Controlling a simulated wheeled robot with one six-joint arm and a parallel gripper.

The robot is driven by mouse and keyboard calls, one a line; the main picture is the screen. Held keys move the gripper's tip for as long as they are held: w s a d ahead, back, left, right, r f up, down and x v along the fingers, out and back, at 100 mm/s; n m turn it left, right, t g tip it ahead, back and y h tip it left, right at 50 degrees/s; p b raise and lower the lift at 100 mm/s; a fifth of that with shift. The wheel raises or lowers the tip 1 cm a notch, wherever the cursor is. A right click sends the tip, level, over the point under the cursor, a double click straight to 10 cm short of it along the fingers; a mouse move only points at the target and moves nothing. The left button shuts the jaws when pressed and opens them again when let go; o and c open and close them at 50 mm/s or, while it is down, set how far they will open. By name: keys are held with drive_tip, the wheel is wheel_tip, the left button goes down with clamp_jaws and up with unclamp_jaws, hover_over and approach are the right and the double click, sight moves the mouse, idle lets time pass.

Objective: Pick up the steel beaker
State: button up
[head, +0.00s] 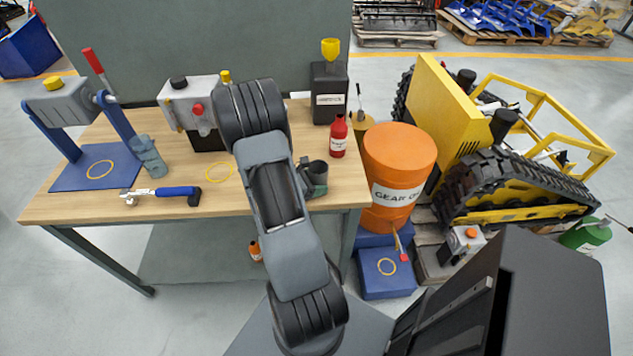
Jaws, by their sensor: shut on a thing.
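A blue-grey beaker-like vessel (148,156), which looks like the steel beaker, is at the left of the wooden workbench (110,210). It is beside the right post of the blue press stand, and its shape shows a slight lean. My arm rises through the middle of the view and folds at its upper joint over the bench. My gripper is hidden behind the arm, so its jaws and anything in them do not show. A dark, cup-like vessel (318,175) with a greenish lower part shows just right of my arm, partly covered by it.
The blue press stand (75,178) has a red-tipped lever. A blue-handled tool (170,191) lies near the front edge. A grey-and-black box (190,100), black can (328,95) and red bottle (339,137) stand on the bench. An orange drum (398,155) and tracked carrier (500,150) are right.

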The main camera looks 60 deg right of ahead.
drive_tip(key=shift+r, duration=0.1)
drive_tip(key=shift+r, duration=1.1)
drive_tip(key=s+a+r+b, duration=0.4)
drive_tip(key=s+a+r, duration=0.1)
drive_tip(key=a+r, duration=0.2)
drive_tip(key=shift+s+a+r, duration=0.25)
drive_tip(key=shift+a+r, duration=0.15)
drive_tip(key=shift+r, duration=0.15)
drive_tip(key=shift+r+b, duration=0.1)
drive_tip(key=shift+b, duration=0.45)
